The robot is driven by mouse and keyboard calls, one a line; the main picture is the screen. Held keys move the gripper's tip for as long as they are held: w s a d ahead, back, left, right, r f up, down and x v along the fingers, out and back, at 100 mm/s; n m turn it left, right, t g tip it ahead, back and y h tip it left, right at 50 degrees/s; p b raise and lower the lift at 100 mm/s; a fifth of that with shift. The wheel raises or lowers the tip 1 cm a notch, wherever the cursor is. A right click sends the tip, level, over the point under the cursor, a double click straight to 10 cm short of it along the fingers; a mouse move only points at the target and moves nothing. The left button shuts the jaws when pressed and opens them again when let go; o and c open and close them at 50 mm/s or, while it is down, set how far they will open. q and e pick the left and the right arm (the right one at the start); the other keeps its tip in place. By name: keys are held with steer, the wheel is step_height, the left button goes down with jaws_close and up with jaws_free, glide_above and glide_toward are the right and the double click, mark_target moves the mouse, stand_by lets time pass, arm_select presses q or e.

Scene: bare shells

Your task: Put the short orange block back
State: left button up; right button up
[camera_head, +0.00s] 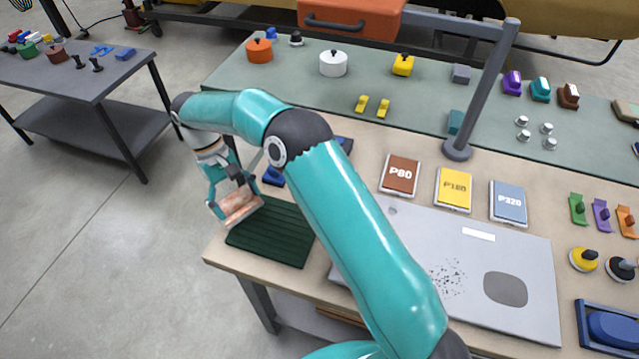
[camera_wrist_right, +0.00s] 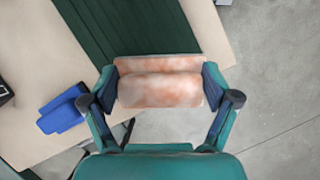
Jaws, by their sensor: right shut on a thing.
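My right gripper (camera_head: 236,205) is shut on a short block (camera_head: 240,208), mottled orange and whitish, with a rounded ridge. In the wrist view the block (camera_wrist_right: 160,88) lies crosswise between the two fingers of the gripper (camera_wrist_right: 160,90). It is by the left edge of the dark green ribbed mat (camera_head: 272,232), which also shows in the wrist view (camera_wrist_right: 150,28). I cannot tell the height of the gap between block and mat. My left gripper is not in view.
The workbench has sanding sheets marked P80 (camera_head: 400,175), P180 (camera_head: 453,188) and P320 (camera_head: 508,203), and a grey panel (camera_head: 400,232). A post (camera_head: 480,95) stands behind. Purple (camera_head: 512,82), teal (camera_head: 541,89) and brown (camera_head: 568,96) blocks stand at the back right. A blue item (camera_wrist_right: 62,110) lies near the mat.

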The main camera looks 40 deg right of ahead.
steer(key=shift+d, duration=0.15)
steer(key=shift+d+r+m, duration=0.1)
steer(key=shift+d+m, duration=0.15)
steer(key=shift+m, duration=0.05)
steer(key=s+d+r+m+t+y+b, duration=0.1)
steer(key=s+d+r+m+t+b, duration=0.2)
steer(key=d+r+m, duration=0.7)
steer(key=d+r+m+t+y+b, duration=0.15)
steer(key=d+r+m+t, duration=0.35)
steer(key=d+m, duration=1.1)
steer(key=a+f+m, duration=0.1)
steer(key=f, duration=0.6)
steer(key=a+f+m, duration=0.1)
steer(key=f, duration=0.5)
steer(key=a+f+m, duration=0.2)
steer(key=f, duration=0.5)
steer(key=shift+f+t+h+b, duration=0.25)
steer(key=shift+f+t+b, duration=0.1)
steer(key=shift+t+b, duration=0.05)
steer(key=shift+f, duration=0.1)
steer(key=o, duration=1)
